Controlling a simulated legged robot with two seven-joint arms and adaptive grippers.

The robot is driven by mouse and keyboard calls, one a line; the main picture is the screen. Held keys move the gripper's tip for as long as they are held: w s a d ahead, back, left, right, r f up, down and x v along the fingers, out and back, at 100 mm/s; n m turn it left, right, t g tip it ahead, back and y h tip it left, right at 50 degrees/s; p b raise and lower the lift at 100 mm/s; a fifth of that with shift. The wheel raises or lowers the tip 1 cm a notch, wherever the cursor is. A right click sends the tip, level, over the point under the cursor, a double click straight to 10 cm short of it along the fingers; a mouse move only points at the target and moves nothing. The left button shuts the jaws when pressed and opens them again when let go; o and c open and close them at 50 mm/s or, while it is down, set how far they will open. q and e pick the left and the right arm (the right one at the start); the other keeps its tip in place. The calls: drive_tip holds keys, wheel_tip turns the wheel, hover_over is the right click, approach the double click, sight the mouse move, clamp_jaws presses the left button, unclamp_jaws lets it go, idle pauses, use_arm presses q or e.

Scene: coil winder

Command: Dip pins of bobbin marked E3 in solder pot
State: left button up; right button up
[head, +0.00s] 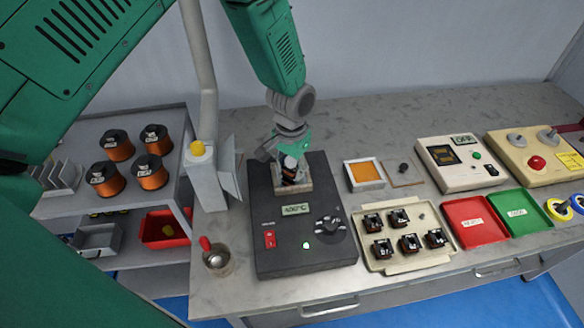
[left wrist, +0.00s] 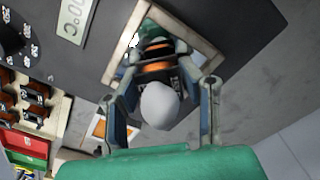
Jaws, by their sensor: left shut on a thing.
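The solder pot (head: 305,243) is a dark box with a temperature display, a red switch, a knob and a pale square-framed opening (head: 308,184) at its back. My left gripper (head: 290,168) is over that opening, pointing down, shut on a dark bobbin with orange winding (left wrist: 158,68). In the left wrist view the bobbin sits between the fingers, inside the outline of the frame (left wrist: 205,52). Its pins are hidden, and I cannot tell whether they touch the solder. I cannot read its mark. A pale rounded piece (left wrist: 160,105) shows between the fingers. My right gripper is not in view.
A beige tray (head: 393,264) with several dark bobbins stands right of the pot. Beyond are an orange-filled square dish (head: 366,173), red (head: 475,222) and green (head: 518,211) trays and two instrument boxes. A metal cup (head: 218,262) stands left. Copper spools (head: 108,180) fill the left shelf.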

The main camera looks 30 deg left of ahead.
use_arm(q)
drive_tip(key=shift+r+p, duration=1.9)
drive_tip(key=shift+r, duration=0.65)
